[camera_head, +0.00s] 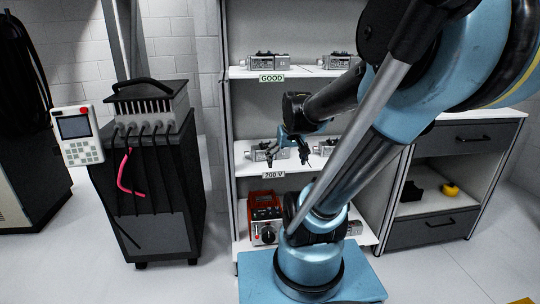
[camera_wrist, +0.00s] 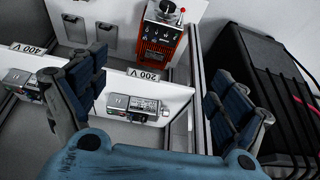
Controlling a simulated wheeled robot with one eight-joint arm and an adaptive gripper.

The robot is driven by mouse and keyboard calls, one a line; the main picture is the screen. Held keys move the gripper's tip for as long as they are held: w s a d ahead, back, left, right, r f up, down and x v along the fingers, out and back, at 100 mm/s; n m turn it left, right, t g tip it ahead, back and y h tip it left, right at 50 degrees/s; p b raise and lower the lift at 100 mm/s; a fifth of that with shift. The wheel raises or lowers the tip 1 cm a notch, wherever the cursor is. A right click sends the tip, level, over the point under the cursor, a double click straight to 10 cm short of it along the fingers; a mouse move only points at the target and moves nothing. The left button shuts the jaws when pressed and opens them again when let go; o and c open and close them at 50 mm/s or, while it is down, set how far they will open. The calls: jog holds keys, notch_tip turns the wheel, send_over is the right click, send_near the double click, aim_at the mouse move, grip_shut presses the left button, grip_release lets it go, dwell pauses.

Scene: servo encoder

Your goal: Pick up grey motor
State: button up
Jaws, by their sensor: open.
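A grey motor (camera_head: 264,151) with a dark end lies on the middle shelf (camera_head: 240,164), at the "200 V" label. In the wrist view a grey motor (camera_wrist: 132,106) lies beside that label, between my fingers in the picture. Another grey motor (camera_head: 325,147) is on the same shelf to the right; a grey motor also shows at the left of the wrist view (camera_wrist: 20,80). More grey motors (camera_head: 267,61) are on the upper "GOOD" shelf. My gripper (camera_head: 289,158) is open and empty, fingers pointing down at the middle shelf's front. Its fingers spread wide in the wrist view (camera_wrist: 155,84).
A red device (camera_head: 264,220) with a dial stands on the bottom shelf. A black cabinet (camera_head: 153,180) with a pink cable stands left, a teach pendant (camera_head: 76,137) on its side. A drawer unit (camera_head: 445,185) stands right. Shelf uprights flank my arm.

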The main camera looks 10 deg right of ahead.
jog(key=w+r+t, duration=0.2)
jog(key=w, duration=1.2)
jog(key=t, duration=0.2)
send_near(267, 144)
jog(key=shift+x, duration=3)
jog(key=shift+s+f, duration=0.1)
jog(key=shift+s, duration=0.1)
jog(key=c, duration=1.6)
